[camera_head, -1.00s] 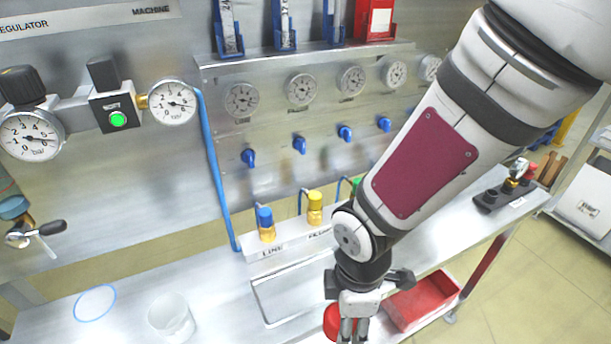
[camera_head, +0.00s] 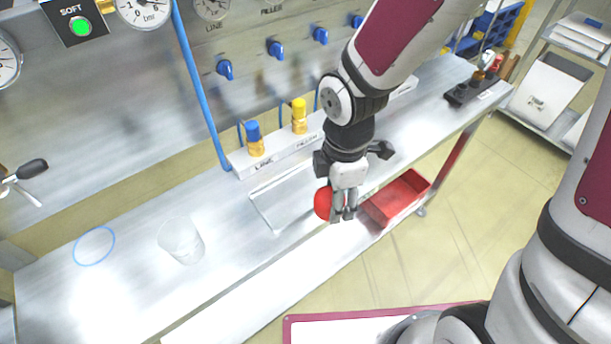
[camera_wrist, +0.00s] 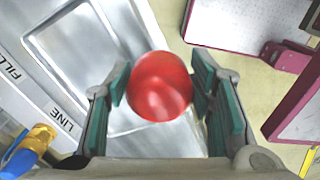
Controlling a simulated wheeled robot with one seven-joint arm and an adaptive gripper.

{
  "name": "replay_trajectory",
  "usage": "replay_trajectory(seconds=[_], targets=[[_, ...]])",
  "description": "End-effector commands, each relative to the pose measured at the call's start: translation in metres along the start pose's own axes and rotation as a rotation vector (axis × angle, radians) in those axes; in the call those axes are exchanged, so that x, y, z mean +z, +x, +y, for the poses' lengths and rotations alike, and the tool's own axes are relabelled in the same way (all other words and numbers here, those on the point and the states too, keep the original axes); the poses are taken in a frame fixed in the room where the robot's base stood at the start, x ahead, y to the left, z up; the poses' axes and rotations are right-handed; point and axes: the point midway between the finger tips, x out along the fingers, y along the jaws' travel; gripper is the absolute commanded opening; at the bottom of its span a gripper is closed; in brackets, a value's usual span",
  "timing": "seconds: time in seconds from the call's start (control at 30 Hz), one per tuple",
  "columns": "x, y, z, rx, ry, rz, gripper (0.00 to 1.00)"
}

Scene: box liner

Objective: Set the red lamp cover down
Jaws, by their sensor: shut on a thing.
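The red lamp cover (camera_wrist: 158,86) is a round, glossy red piece between the two green-padded fingers of my gripper (camera_wrist: 163,95) in the wrist view. In the head view the lamp cover (camera_head: 323,203) shows partly behind my gripper (camera_head: 343,213), which points down and is shut on it. The gripper holds it over the front edge of the steel bench (camera_head: 130,285), near a shallow recessed area (camera_head: 282,205) in the bench top. I cannot tell the exact height above the bench.
A red open bin (camera_head: 411,187) hangs at the bench front, right of my gripper. A clear cup (camera_head: 181,241) and a blue ring (camera_head: 94,246) are on the bench at left. Blue (camera_head: 254,139) and yellow (camera_head: 299,116) fittings stand on the labelled block behind.

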Motion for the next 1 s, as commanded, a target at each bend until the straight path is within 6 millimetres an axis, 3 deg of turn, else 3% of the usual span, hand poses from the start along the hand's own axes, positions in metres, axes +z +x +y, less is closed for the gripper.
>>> replay_trajectory(seconds=[0.4,0.63,0.87,1.0], targets=[[-0.035,0.008,0.081,0.001,0.000,0.000,0.16],[-0.040,0.013,0.091,-0.001,0.001,-0.001,0.16],[-0.040,0.041,0.091,-0.003,0.001,-0.001,0.16],[-0.040,0.044,0.092,0.001,0.001,0.000,0.16]])
